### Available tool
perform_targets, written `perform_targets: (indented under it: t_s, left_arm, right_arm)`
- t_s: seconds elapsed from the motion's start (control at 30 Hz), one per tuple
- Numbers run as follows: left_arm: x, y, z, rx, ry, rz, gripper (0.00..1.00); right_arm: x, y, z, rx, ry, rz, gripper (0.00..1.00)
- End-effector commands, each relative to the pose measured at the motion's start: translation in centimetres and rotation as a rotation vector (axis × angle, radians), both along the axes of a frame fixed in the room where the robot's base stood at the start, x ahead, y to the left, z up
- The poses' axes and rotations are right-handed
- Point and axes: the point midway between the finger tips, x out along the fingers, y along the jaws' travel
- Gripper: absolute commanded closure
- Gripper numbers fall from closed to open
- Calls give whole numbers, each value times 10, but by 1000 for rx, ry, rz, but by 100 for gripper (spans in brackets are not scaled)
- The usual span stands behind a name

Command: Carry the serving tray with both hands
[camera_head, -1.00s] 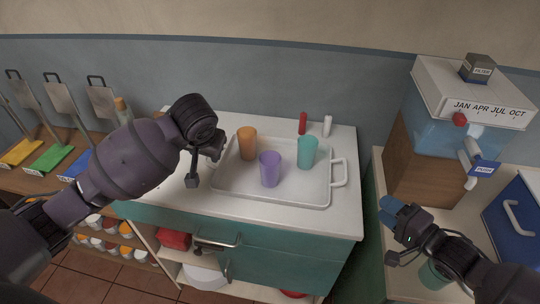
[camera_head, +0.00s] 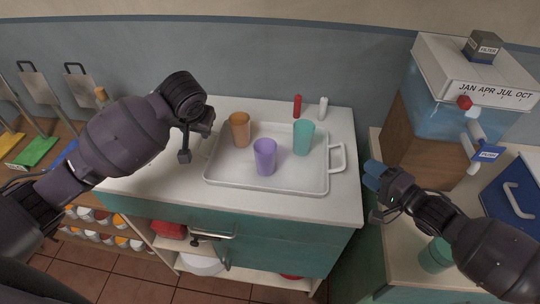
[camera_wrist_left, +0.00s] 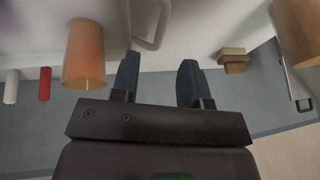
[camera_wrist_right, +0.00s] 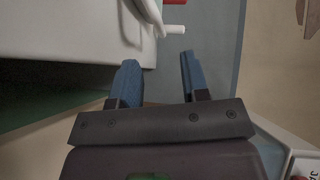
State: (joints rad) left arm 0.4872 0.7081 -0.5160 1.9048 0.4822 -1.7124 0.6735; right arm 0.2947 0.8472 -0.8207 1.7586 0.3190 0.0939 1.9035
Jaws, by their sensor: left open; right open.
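A white serving tray (camera_head: 290,189) lies on the white counter top, with a looped handle at each short end. An orange cup (camera_head: 239,130), a purple cup (camera_head: 265,157) and a teal cup (camera_head: 303,138) stand upright in it. My left gripper (camera_head: 196,142) is by the tray's left end, its fingers partly hidden; the left wrist view shows it open and empty (camera_wrist_left: 158,80) beside the orange cup (camera_wrist_left: 84,55) and a handle. My right gripper (camera_head: 372,176) is to the right of the right handle (camera_head: 337,158), apart from it; the right wrist view shows it open and empty (camera_wrist_right: 157,75).
A red shaker (camera_head: 297,106) and a white shaker (camera_head: 322,108) stand behind the tray. On the right counter are a water dispenser (camera_head: 455,80), a blue box (camera_head: 517,205) and a green cup (camera_head: 436,255).

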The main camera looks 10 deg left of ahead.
Motion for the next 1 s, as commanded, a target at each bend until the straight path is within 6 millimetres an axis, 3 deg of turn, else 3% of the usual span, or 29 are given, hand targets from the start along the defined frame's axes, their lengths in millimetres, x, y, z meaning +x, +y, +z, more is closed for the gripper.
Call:
perform_targets:
  t_s: [0.3, 0.5, 1.0]
  left_arm:
    - [19, 10, -46, 1, 2, 1, 58]
    - [28, 14, -67, 1, 1, 1, 58]
    - [32, 16, -76, 0, 0, 0, 58]
  right_arm:
    - [35, 37, -6, 2, -2, 1, 58]
    - [50, 54, -10, 1, 0, 1, 58]
    - [57, 61, -12, 0, 0, 1, 58]
